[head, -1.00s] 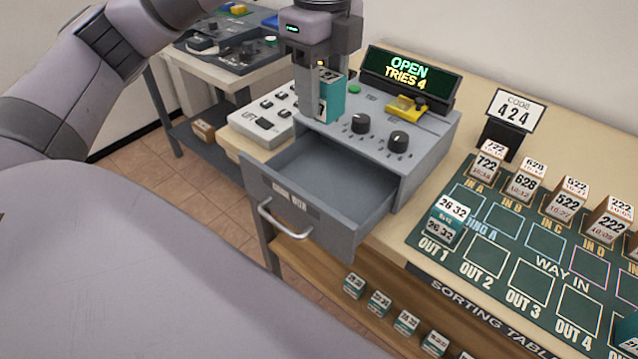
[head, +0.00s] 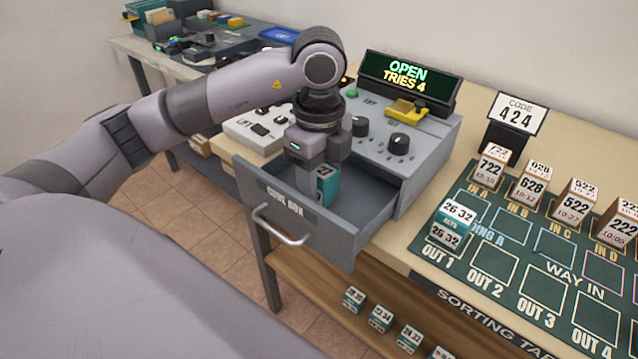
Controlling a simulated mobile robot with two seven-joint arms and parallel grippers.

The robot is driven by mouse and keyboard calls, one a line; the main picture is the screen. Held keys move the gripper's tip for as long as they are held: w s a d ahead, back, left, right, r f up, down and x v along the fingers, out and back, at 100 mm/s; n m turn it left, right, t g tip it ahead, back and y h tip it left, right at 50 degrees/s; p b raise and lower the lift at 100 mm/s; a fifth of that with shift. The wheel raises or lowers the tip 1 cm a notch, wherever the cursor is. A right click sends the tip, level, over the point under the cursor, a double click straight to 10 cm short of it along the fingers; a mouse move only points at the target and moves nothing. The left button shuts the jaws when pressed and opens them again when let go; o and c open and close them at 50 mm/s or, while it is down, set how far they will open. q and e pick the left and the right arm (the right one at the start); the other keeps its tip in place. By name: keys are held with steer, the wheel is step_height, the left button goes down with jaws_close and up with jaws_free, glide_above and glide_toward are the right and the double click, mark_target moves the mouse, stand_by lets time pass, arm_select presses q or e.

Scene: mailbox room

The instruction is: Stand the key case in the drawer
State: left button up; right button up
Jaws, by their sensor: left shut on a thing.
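The drawer (head: 352,222) of the grey code box is pulled open in the head view. My left gripper (head: 322,172) points down into the drawer from above. It is shut on the teal and white key case (head: 327,187), which is upright inside the drawer's left part. The fingers and drawer front hide much of the case, and I cannot tell whether its base touches the drawer floor. My right gripper is not in view.
The code box's lit sign (head: 408,80) reads OPEN, TRIES 4. A code card (head: 515,117) showing 424 stands to its right. The green sorting mat (head: 500,238) holds several numbered blocks. The drawer's right part is empty.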

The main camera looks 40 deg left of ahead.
arm_select(q)
steer(key=shift+f, duration=0.75)
steer(key=shift+f, duration=0.15)
steer(key=o, duration=1.2)
